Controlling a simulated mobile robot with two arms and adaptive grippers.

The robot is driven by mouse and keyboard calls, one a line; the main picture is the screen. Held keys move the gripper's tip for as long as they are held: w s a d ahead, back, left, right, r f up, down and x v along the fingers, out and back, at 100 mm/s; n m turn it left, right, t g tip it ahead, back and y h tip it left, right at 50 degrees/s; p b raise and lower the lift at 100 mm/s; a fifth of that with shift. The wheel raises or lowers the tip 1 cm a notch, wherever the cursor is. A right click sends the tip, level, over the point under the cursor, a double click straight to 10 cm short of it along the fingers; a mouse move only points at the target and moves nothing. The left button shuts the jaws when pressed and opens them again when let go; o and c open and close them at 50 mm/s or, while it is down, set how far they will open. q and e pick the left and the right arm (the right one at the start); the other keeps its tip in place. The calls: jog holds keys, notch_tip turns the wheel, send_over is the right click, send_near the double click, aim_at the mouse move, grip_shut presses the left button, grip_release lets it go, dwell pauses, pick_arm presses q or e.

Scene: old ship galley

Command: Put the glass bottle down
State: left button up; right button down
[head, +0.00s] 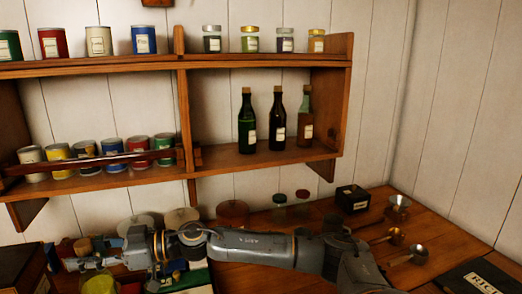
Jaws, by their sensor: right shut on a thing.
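My right gripper (92,256) is at the lower left, its arm reaching across the bottom from the right. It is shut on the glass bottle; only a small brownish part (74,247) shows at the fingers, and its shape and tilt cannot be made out. Three other corked bottles stand upright on the lower right shelf: a green one (247,125), a dark one (278,122) and a brownish one with a green neck (306,122). My left gripper is not in view.
The wooden wall shelf (240,161) has bare board left of the bottles. Cans (87,157) and jars (250,40) fill other shelf sections. On the counter (343,228) are a black box (352,199), metal funnels or scoops (398,203) and a dark RICE container (482,280).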

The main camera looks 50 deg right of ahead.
jog(key=shift+s+f, duration=0.15)
jog(key=shift+f, duration=0.05)
jog(key=s+d+f+m+t+h, duration=0.1)
jog(key=s+f+m+t+h, duration=0.2)
jog(key=s, duration=0.8)
jog(key=s+d+f+m+t+h, duration=0.1)
jog(key=s+f+m+t+h, duration=0.3)
jog(key=s+f+m+h, duration=0.3)
jog(key=s+f+h, duration=0.3)
jog(key=s+h, duration=0.1)
jog(key=s, duration=0.1)
jog(key=shift+d, duration=0.35)
jog(key=shift+f+m, duration=0.15)
jog(key=shift+m, duration=0.15)
